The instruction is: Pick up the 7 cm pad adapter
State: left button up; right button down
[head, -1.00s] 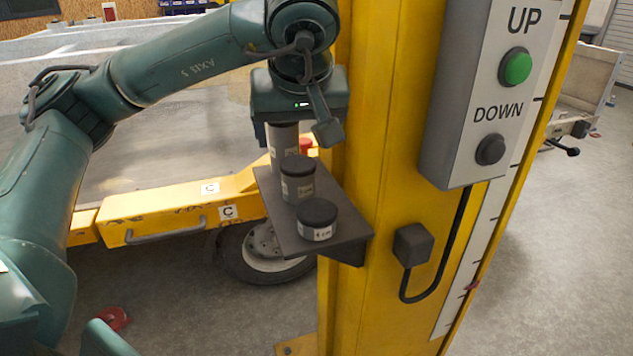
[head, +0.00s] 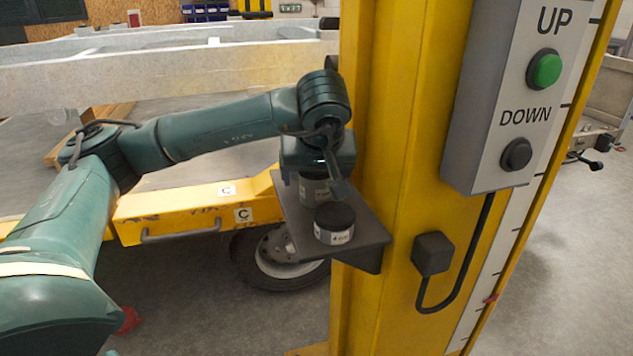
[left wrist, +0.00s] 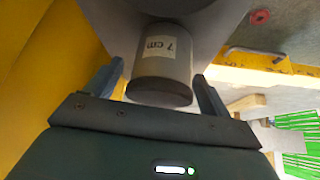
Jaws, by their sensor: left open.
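The 7 cm pad adapter (left wrist: 166,50) is a grey cylinder with a dark cap and a white "7 cm" label in the left wrist view. My left gripper (left wrist: 158,72) is open, one finger on each side of it, with visible gaps. In the head view my left gripper (head: 320,172) is over the back part of a dark shelf (head: 368,243) on the yellow post. A grey labelled adapter (head: 313,191) shows beneath it, partly hidden, its label unreadable. A shorter black-capped 4 cm adapter (head: 335,223) stands in front. My right gripper is not in view.
The yellow post (head: 395,150) rises right beside the shelf. It carries a control box (head: 497,110) with UP and DOWN buttons and a small cabled box (head: 433,254).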

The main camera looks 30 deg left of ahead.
pick_arm(q)
jog(key=shift+f, duration=0.15)
jog(key=shift+w, duration=0.1)
jog(key=c, duration=1.5)
